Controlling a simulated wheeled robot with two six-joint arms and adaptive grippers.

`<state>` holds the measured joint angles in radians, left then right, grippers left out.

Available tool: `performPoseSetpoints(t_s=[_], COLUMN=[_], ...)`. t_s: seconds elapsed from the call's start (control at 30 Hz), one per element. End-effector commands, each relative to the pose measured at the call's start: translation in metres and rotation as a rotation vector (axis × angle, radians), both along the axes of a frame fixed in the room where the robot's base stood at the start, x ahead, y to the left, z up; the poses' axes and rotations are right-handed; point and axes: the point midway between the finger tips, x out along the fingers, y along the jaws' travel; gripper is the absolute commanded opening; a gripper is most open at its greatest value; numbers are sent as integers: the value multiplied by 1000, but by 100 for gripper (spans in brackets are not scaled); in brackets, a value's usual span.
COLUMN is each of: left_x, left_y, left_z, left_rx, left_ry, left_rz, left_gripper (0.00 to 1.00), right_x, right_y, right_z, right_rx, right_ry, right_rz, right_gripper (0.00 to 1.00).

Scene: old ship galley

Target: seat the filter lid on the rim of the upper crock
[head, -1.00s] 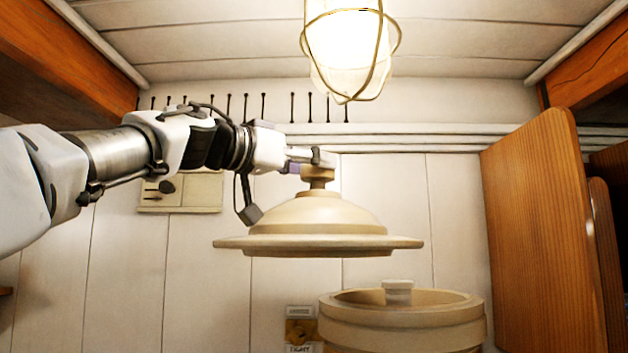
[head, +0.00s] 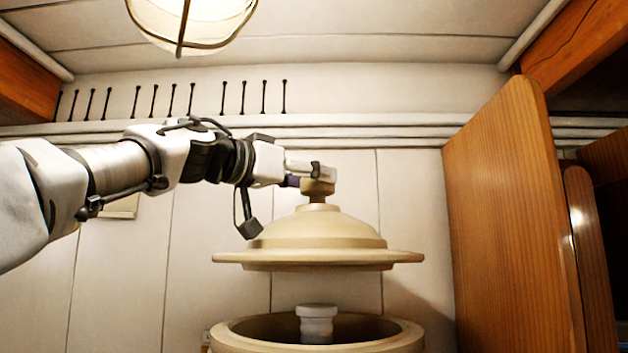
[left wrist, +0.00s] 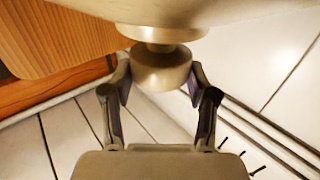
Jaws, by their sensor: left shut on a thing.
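The cream filter lid (head: 318,232) hangs level above the upper crock (head: 232,337), with a clear gap between them. My left gripper (head: 318,175) is shut on the knob on top of the lid. In the left wrist view the knob (left wrist: 162,70) sits between the two fingers of my left gripper (left wrist: 160,85), and part of the lid (left wrist: 150,12) fills the top. The crock's round rim is open, and a pale filter piece (head: 316,322) stands up inside it. The lid is roughly centred over the crock. The crock's lower part is out of frame. My right gripper does not show.
A wooden door panel (head: 505,230) stands to the right of the crock. A caged lamp (head: 190,20) hangs from the ceiling at upper left. A row of dark hooks (head: 190,98) runs along the white panelled wall behind.

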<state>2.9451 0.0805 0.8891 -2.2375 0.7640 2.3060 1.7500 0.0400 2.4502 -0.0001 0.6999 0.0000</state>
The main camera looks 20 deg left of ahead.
Motion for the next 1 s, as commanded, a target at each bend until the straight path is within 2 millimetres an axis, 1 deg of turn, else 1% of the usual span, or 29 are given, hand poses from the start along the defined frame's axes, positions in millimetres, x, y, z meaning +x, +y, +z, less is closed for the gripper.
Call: performPoseSetpoints(t_s=[0.23,0.3,0.7,0.83,1.0], left_x=[-2,-1,-1,-1,-1], left_y=[0,0,0,0,0], left_z=[-21,-30,-69,-76,-77], left_rx=[-3,-2,-2,-2,-2], left_ry=[-5,-6,-6,-6,-6], left_rz=[1,1,1,1,1], left_gripper=[0,0,0,0,0], right_x=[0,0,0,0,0], right_y=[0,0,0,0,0], right_z=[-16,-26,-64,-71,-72], right_rx=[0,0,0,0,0], right_ry=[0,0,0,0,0], right_rz=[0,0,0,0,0], right_gripper=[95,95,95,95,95])
